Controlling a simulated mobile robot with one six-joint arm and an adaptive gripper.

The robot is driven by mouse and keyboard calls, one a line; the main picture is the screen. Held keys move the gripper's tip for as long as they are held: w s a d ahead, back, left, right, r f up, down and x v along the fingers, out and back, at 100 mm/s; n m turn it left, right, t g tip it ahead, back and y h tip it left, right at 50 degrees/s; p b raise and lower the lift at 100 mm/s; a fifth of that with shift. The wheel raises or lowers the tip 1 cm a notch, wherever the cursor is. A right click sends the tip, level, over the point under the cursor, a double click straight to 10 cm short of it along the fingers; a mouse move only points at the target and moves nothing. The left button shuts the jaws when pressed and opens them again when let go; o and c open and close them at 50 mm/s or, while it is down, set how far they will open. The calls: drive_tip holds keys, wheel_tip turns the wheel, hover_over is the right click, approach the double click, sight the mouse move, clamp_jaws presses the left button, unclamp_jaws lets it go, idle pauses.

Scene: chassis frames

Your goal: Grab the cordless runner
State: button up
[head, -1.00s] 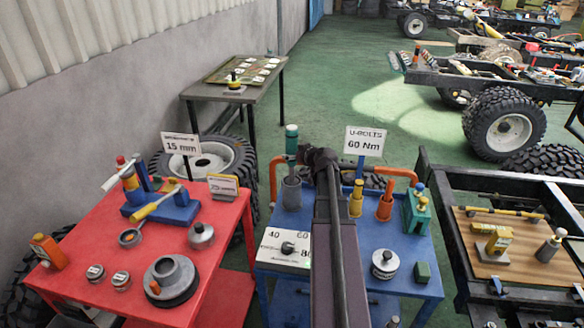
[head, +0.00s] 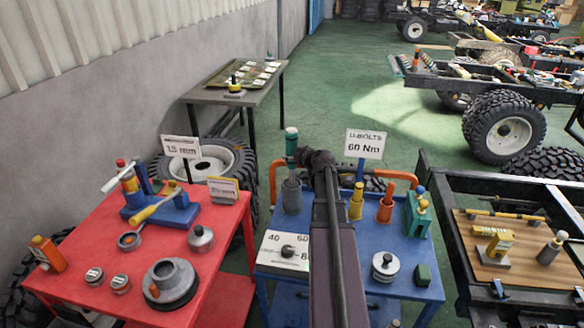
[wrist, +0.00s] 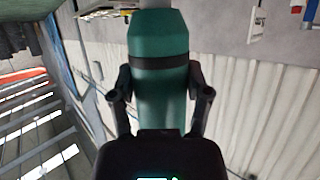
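The cordless runner (head: 291,146) is a green, upright tool with a dark band, standing in a grey cup (head: 291,197) on the blue cart. In the wrist view its green body (wrist: 161,40) fills the middle. My gripper (wrist: 161,82) has one black finger on each side of it, close against the body near the dark band. No clear gap shows on either side. In the head view my arm hides most of the gripper, just right of the runner.
The blue cart (head: 400,250) also carries an orange-handled tool, a yellow tool, a green block and a torque dial (head: 288,251). A red cart (head: 100,245) stands at left. A vehicle frame (head: 470,250) is close at right.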

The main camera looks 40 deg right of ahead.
drive_tip(key=shift+c, duration=1.1)
drive_tip(key=shift+r, duration=0.15)
drive_tip(key=shift+r+p, duration=0.1)
drive_tip(key=shift+p, duration=0.2)
wheel_tip(320, 180, up, 17)
drive_tip(key=p, duration=1.7)
drive_tip(key=shift+r, duration=0.2)
